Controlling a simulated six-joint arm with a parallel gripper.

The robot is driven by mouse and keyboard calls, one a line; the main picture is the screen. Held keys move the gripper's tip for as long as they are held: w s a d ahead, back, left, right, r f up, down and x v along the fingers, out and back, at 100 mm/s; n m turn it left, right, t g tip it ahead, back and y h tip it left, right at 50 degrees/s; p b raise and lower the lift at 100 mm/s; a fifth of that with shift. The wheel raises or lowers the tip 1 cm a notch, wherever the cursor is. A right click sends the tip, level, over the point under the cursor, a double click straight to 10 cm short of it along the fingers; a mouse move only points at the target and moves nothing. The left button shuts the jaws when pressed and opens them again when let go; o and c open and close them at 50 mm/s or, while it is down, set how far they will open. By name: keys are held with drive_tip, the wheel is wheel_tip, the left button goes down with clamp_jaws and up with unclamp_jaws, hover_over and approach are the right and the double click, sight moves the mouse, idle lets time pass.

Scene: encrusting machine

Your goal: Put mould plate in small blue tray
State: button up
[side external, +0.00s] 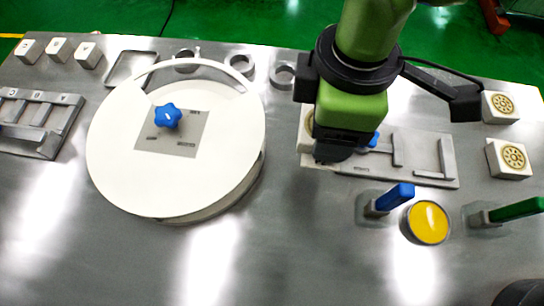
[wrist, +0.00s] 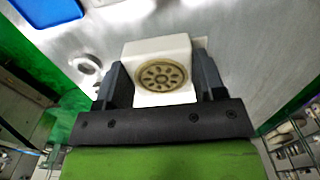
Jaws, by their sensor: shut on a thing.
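A white mould plate with a round gold pattern (wrist: 162,52) sits between the two dark fingers of my gripper (wrist: 160,68) in the wrist view. The fingers are shut on its sides. In the side view my gripper (side external: 330,152) is over the left end of a grey fixture, and a pale edge of the plate (side external: 306,128) shows at its left; the rest is hidden. A blue tray (wrist: 46,10) shows in part at the upper left of the wrist view. I cannot make it out in the side view.
Two similar white plates (side external: 501,106) (side external: 510,158) lie at the right. The grey fixture (side external: 420,165) is beside my gripper. Blue (side external: 393,198) and green (side external: 515,209) handles and a yellow disc (side external: 427,222) stand in front. A large white round machine (side external: 220,135) is at the left.

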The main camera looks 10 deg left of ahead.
wheel_tip(320, 180, down, 10)
idle(0.6)
drive_tip(key=shift+f, duration=0.1)
drive_tip(key=o, duration=1)
drive_tip(key=shift+c, duration=0.2)
